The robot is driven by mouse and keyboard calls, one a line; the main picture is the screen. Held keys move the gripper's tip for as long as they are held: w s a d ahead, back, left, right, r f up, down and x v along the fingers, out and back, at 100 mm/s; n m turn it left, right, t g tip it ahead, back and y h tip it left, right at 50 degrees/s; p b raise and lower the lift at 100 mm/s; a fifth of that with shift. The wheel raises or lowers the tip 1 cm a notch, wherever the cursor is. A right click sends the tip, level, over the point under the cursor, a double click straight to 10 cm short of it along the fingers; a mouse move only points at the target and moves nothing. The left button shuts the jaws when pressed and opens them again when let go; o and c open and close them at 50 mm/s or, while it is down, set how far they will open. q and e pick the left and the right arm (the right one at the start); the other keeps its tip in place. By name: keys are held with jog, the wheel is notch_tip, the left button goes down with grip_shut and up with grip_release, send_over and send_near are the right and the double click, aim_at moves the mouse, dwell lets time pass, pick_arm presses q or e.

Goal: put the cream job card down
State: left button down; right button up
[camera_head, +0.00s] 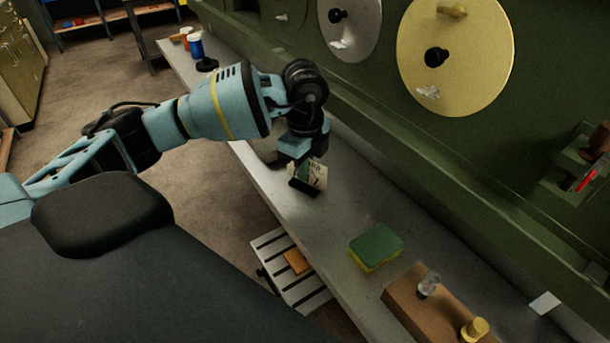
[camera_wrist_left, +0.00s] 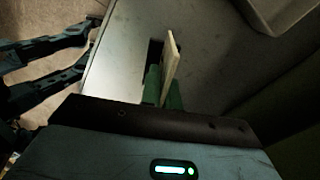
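The cream job card (camera_head: 317,173), with dark print and a green patch, is at the end of my left gripper (camera_head: 303,183), over the grey ledge (camera_head: 338,222). In the left wrist view the card (camera_wrist_left: 170,68) stands edge-on between the green fingers of my left gripper (camera_wrist_left: 163,90), which is shut on it. The card is upright and slightly tilted. I cannot tell whether its lower edge touches the ledge. My right gripper is in neither view.
A green and yellow sponge (camera_head: 376,247) and a wooden block (camera_head: 433,305) with a clear and a yellow knob lie nearer on the ledge. A blue bottle (camera_head: 196,45) and a black item (camera_head: 207,64) stand at its far end. The ledge between gripper and sponge is clear. A green wall with round discs (camera_head: 456,55) borders it.

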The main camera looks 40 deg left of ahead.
pick_arm(q)
notch_tip(320, 180, up, 4)
jog(key=shift+r, duration=0.15)
jog(key=s+d, duration=0.2)
jog(key=s, duration=0.5)
jog(key=s+d+r, duration=0.1)
jog(key=s+d, duration=0.1)
jog(key=s, duration=0.6)
jog(key=shift+s+d, duration=0.2)
jog(key=shift+d, duration=0.15)
jog(key=shift+r, duration=0.1)
